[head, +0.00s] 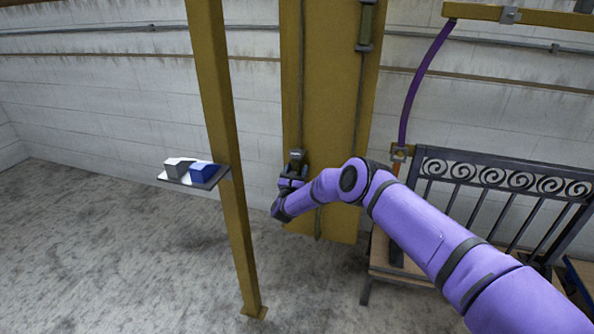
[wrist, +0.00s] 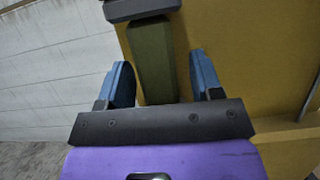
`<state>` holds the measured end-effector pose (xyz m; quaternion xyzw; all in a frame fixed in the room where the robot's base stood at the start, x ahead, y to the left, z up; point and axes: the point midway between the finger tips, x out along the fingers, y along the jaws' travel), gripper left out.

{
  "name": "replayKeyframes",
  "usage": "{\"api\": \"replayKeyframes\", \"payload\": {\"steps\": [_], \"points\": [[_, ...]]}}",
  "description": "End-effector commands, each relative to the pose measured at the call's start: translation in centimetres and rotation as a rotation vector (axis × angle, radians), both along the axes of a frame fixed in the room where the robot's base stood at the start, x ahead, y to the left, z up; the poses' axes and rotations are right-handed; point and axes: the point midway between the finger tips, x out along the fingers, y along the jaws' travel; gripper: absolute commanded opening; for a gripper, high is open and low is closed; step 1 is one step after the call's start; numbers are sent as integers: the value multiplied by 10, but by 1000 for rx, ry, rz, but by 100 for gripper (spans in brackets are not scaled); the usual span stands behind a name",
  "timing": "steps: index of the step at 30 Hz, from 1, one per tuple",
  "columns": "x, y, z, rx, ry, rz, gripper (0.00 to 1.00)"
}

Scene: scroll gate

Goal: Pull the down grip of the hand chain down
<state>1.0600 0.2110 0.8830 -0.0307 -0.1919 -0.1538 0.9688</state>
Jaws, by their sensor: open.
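Two strands of the hand chain hang in front of a mustard-yellow panel (head: 335,110). The right strand carries an olive-green grip with dark end caps (head: 366,25), high up in the head view. A lower grip (head: 296,155) on the left strand is at my gripper (head: 293,178), mostly hidden by it. No label tells which is the down grip. In the wrist view, the lower grip's green body (wrist: 150,55) stands between the two blue fingers of my gripper (wrist: 161,72), with its dark cap above.
A yellow post (head: 222,130) with a small shelf (head: 174,181) holding a grey block (head: 177,167) and a blue block (head: 202,172) stands left of the panel. The floor at left is clear.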

Motion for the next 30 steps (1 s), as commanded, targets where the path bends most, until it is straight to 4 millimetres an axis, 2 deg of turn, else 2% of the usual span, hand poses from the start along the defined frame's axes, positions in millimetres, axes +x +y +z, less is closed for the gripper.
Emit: {"api": "replayKeyframes", "payload": {"steps": [16, 21, 30], "points": [[-78, 26, -36, 0, 4, 1, 60], [-89, 29, -40, -1, 3, 1, 60], [-91, 29, -41, -1, 2, 1, 60]]}}
